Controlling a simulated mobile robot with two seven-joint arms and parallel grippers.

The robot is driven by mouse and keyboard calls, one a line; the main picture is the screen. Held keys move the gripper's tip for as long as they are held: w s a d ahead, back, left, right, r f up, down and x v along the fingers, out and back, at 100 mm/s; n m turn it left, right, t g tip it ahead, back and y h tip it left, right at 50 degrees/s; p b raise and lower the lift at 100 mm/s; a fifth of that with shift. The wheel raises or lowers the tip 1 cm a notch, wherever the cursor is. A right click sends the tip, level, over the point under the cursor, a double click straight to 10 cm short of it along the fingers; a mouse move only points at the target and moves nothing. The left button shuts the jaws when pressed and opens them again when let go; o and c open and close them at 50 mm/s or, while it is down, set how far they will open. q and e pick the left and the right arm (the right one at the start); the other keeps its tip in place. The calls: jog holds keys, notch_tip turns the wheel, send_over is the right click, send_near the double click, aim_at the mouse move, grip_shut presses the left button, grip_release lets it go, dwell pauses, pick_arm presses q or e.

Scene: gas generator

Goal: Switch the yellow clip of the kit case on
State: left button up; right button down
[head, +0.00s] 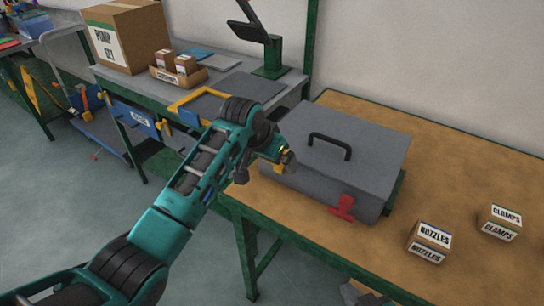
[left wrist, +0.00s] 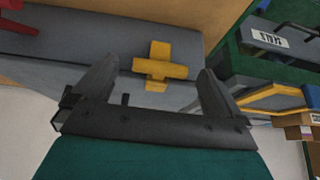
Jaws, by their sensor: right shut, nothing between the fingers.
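The grey kit case (head: 345,150) with a black handle stands lid closed on the wooden-topped bench. Its yellow clip (left wrist: 160,66) is a cross-shaped piece at the front lid edge. In the head view the clip is mostly hidden by my left wrist. My left gripper (left wrist: 155,85) is open, one finger on each side of the clip, with space between; I cannot tell whether it touches. The red clip (head: 343,207) is on the same front side and also shows in the left wrist view (left wrist: 42,14).
A nozzles box (head: 429,243) and a clamps box (head: 500,223) stand right of the case. A second bench (head: 110,75) on the left holds a large carton (head: 128,38), a small tray of boxes and a monitor stand (head: 272,57).

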pick_arm(q)
jog(key=v, duration=1.3)
jog(key=shift+f, duration=0.15)
jog(key=s+a+f+n+t, duration=0.2)
jog(key=s+a+f, duration=0.1)
jog(key=f, duration=0.6)
jog(key=s+a+f+n+t, duration=0.15)
jog(key=a+f, duration=0.25)
jog(key=f, duration=0.5)
jog(key=s+a+f+t, duration=0.1)
jog(key=s+a+f, duration=0.1)
jog(key=s, duration=0.3)
jog(key=s+a+f+y, duration=0.1)
jog(key=s+a+f, duration=0.2)
jog(key=s, duration=0.3)
jog(key=s+a+f+n+t, duration=0.1)
jog(key=s+a+f, duration=0.2)
jog(key=s, duration=0.3)
jog(key=shift+a+t, duration=0.35)
jog(key=shift+a, duration=0.5)
